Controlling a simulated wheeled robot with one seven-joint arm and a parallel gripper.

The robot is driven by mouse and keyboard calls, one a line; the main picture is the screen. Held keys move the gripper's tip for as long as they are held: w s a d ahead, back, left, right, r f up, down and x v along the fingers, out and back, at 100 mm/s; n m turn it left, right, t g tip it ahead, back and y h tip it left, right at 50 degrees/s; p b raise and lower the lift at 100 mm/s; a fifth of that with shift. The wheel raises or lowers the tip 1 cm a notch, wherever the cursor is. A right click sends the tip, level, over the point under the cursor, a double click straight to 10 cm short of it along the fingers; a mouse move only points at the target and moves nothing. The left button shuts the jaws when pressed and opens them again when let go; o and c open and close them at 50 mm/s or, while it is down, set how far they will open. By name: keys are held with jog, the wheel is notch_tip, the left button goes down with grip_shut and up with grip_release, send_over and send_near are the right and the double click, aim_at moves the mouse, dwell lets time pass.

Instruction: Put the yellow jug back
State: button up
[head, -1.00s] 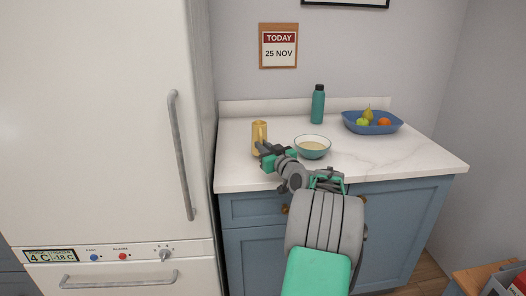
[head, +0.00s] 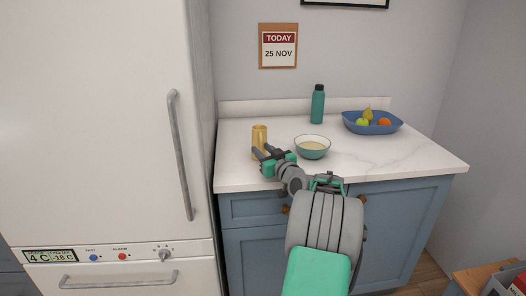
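The yellow jug (head: 260,135) stands upright on the white worktop (head: 370,158), near its left end beside the fridge. My gripper (head: 263,150) is at the front of the jug's lower part. Its two dark fingers show apart and point toward the jug. I cannot tell whether they touch it or reach around its sides. The lower part of the jug is partly hidden by the fingers.
The tall white fridge (head: 95,120) with a grey handle (head: 180,155) stands to the left. A teal bowl (head: 312,150) of pale contents sits just right of the jug. A teal bottle (head: 318,104) and a blue fruit bowl (head: 358,127) stand farther back. The worktop's front right is clear.

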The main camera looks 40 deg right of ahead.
jog(key=b+v, duration=0.1)
jog(key=v, duration=1.1)
jog(key=shift+o, duration=0.5)
dwell(0.5)
